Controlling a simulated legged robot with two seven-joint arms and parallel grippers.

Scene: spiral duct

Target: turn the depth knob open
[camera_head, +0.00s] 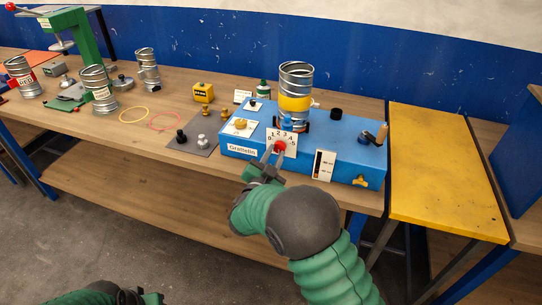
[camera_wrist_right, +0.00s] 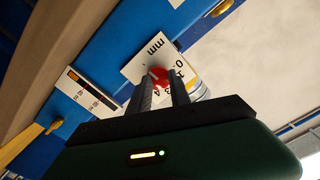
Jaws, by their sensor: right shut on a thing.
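The depth knob is a small red knob (camera_head: 279,147) in front of a white numbered dial plate (camera_head: 285,138) on the front of the blue machine (camera_head: 235,140). My right gripper (camera_head: 274,152) is shut on the red knob. In the right wrist view the knob (camera_wrist_right: 159,77) sits between the two dark fingers, with the dial plate marked "mm" (camera_wrist_right: 150,57) behind it. The fingers hide part of the knob and some dial numbers. My left gripper (camera_head: 140,297) shows only partly at the bottom edge of the head view, away from the machine.
A spiral metal duct with a yellow band (camera_head: 295,102) stands on the machine. A black-and-white scale (camera_head: 323,165) is right of the dial, and a yellow valve (camera_head: 361,181) is at the lower right. Several ducts, rings and fittings lie left. A yellow board (camera_head: 440,170) lies right.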

